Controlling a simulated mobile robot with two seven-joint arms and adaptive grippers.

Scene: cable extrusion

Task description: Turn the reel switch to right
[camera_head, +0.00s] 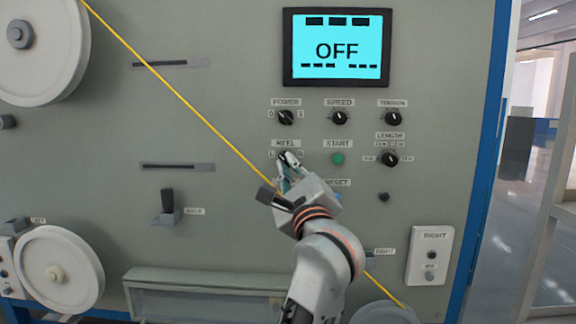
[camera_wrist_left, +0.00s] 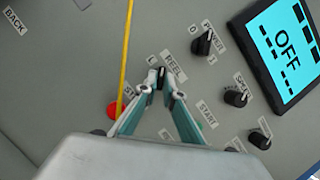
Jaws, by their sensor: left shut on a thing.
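The reel switch is a small black knob under the REEL label (camera_head: 285,143) on the grey panel. In the left wrist view the reel switch (camera_wrist_left: 160,77) shows between the fingertips, partly covered by them. My left gripper (camera_head: 288,157) reaches up from below, and its fingers are shut on the knob. In the left wrist view my left gripper (camera_wrist_left: 164,86) has its two teal-sided fingers converging on the switch. The knob's exact pointing direction is hard to tell. The L mark shows beside it. My right gripper is not in view.
The power knob (camera_head: 286,118) is just above, and the green start button (camera_head: 338,158) is to the right. The screen (camera_head: 337,48) reads OFF. A taut yellow cable (camera_head: 180,95) runs diagonally past the gripper. A red button (camera_wrist_left: 113,110) lies near the fingers.

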